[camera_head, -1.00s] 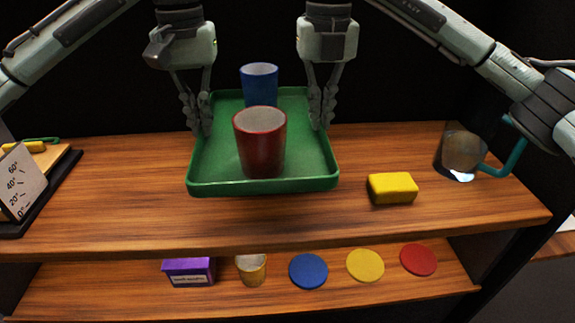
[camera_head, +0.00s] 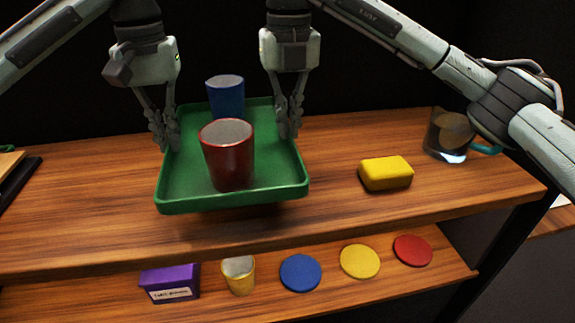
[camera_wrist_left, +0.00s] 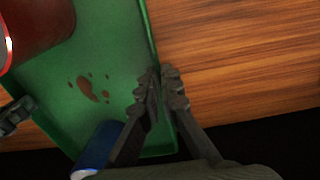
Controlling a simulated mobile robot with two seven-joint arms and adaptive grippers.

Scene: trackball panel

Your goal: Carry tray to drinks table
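The green tray (camera_head: 282,172) is held level or nearly so, apparently a little above the wooden top shelf. A red cup (camera_head: 228,160) stands upright near its front and a blue cup (camera_head: 226,100) near its back. My left gripper (camera_head: 166,140) is shut on the tray's left rim. My right gripper (camera_head: 288,128) is at the right rim and looks shut on it. In the left wrist view, the left fingers (camera_wrist_left: 162,88) pinch the tray rim (camera_wrist_left: 148,30); brown spots mark the tray floor beside the red cup (camera_wrist_left: 30,30) and blue cup (camera_wrist_left: 95,150). No drinks table is identifiable.
A yellow block (camera_head: 386,174) lies right of the tray on the top shelf (camera_head: 340,220). A clear mug (camera_head: 448,136) with a teal handle stands further right. The lower shelf holds a purple box (camera_head: 170,283), a yellow cup (camera_head: 239,275) and coloured discs (camera_head: 300,272).

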